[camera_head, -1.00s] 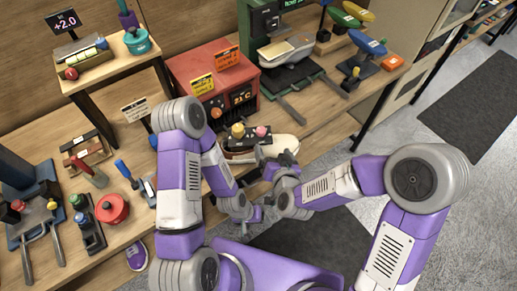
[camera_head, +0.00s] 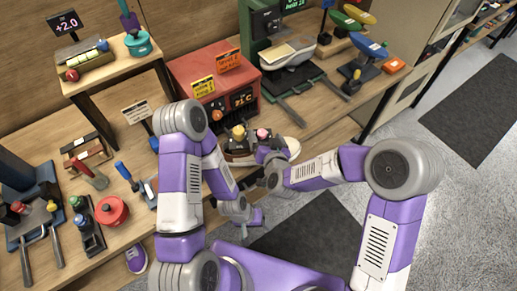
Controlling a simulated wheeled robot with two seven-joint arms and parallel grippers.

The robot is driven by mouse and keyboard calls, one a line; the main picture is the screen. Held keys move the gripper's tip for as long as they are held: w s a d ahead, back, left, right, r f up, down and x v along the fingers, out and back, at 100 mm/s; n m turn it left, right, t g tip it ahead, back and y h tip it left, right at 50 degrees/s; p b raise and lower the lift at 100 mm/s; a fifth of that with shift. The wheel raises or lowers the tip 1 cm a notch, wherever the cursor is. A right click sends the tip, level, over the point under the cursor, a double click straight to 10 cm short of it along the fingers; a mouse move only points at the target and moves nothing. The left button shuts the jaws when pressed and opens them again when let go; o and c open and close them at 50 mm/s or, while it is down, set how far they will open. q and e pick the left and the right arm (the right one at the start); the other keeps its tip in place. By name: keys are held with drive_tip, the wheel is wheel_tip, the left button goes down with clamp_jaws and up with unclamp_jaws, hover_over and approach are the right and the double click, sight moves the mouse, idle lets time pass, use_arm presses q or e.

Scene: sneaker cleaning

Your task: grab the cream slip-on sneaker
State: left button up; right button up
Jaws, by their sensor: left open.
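The cream slip-on sneaker (camera_head: 293,148) lies near the front edge of the workbench, in front of the red machine. Only a pale rounded end of it shows, to the right of my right gripper; the rest is hidden. My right gripper (camera_head: 266,154) is at the sneaker, close to or touching it. Its fingers are too small and covered to tell whether they are open or shut. My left gripper (camera_head: 257,217) is open and empty, lower down in front of the bench edge, apart from the sneaker.
A dark block with yellow and pink knobs (camera_head: 240,140) sits just left of the sneaker. The red machine (camera_head: 214,82) stands behind. A green press (camera_head: 285,70) is at the back right. A red pot (camera_head: 112,210) is on the left. A dark floor mat (camera_head: 310,240) lies below.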

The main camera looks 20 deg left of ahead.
clamp_jaws()
idle(0.3)
